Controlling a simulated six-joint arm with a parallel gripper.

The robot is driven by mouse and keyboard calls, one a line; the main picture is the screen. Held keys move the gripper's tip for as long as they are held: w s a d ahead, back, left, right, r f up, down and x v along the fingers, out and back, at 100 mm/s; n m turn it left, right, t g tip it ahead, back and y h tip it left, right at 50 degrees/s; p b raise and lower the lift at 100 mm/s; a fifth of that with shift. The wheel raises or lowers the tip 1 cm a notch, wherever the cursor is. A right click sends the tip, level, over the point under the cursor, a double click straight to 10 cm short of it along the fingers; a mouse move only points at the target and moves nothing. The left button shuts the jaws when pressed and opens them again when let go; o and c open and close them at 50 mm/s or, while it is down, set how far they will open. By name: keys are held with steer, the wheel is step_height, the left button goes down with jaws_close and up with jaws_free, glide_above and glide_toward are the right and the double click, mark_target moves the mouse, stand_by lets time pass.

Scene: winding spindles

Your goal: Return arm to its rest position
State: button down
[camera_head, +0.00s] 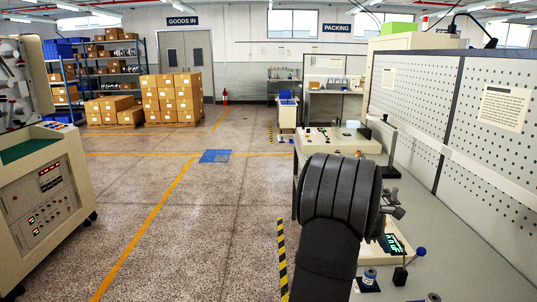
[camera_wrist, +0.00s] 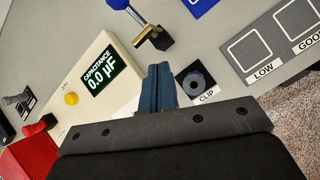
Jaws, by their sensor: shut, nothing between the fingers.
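My gripper shows in the wrist view (camera_wrist: 161,72) with its two dark blue fingers together and nothing between them. It hangs over the grey bench, between the capacitance meter (camera_wrist: 75,95) and a dark round part (camera_wrist: 196,84) labelled CLIP. The meter display reads 0.0 µF. In the head view my dark arm stands at the bench's left edge and hides most of my gripper. The meter's lit display (camera_head: 392,244) shows just right of the arm.
A blue-knobbed lever (camera_wrist: 150,32) stands close beyond my fingertips in the wrist view. Trays marked LOW (camera_wrist: 250,50) and GOOD lie at upper right. A perforated panel (camera_head: 490,150) rises along the bench's right side. The floor (camera_head: 215,230) left of the bench is open.

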steer(key=shift+a+f+h, duration=0.95)
steer(key=shift+f+h, duration=0.05)
steer(key=shift+h, duration=0.5)
steer(key=c, duration=1.1)
jaws_free()
steer(key=o, duration=0.4)
steer(key=shift+a+r, duration=0.3)
steer(key=shift+r, duration=0.05)
steer(key=o, duration=0.7)
steer(key=r, duration=0.1)
steer(key=a+n+y, duration=0.1)
steer(key=a+r, duration=0.1)
steer(key=shift+s+a+r+n, duration=0.15)
steer(key=shift+s+r+n, duration=0.1)
steer(key=shift+r+n, duration=0.05)
steer(key=shift+c, duration=0.2)
steer(key=shift+o, duration=0.2)
steer(key=a+r+n+t+y, duration=0.1)
steer(key=a+r+n+y, duration=0.2)
steer(key=a+r, duration=0.2)
steer(key=shift+s+a+n+y, duration=0.3)
steer(key=shift+s+a+n, duration=0.1)
steer(key=shift+a, duration=0.05)
steer(key=x, duration=0.9)
steer(key=shift+w+f, duration=0.15)
steer(key=shift+f, duration=0.15)
